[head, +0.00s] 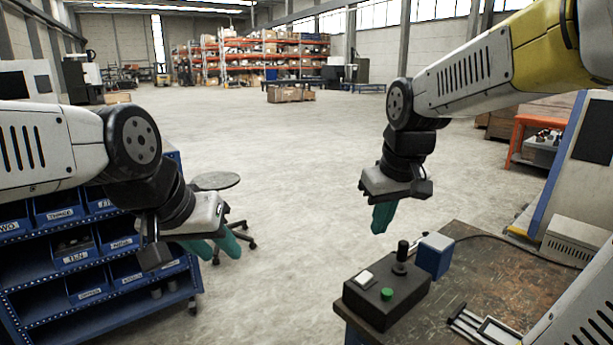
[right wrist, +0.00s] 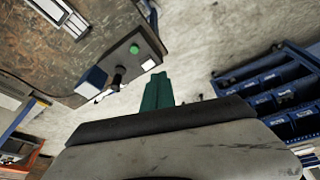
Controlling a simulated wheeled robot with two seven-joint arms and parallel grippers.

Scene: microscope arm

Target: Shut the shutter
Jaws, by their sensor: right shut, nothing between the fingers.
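A dark control box (head: 378,312) sits on the workbench at the lower right, with a black joystick (head: 401,257), a green button (head: 387,294) and a white switch (head: 365,279) on top. The box (right wrist: 117,55) also shows in the right wrist view, with its green button (right wrist: 134,49) and white switch (right wrist: 148,64). No part is clearly recognisable as a shutter. My right gripper (head: 381,222) is shut and empty, fingers pointing down, above and behind the box and apart from it. My left gripper (head: 222,250) is open and empty, left of the bench.
A small blue box (head: 435,256) stands behind the control box. A light-framed device (head: 487,332) lies on the worn bench (head: 462,280). A blue bin rack (head: 75,255) stands at the left, with a round stool (head: 215,181) behind my left gripper. The floor between is clear.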

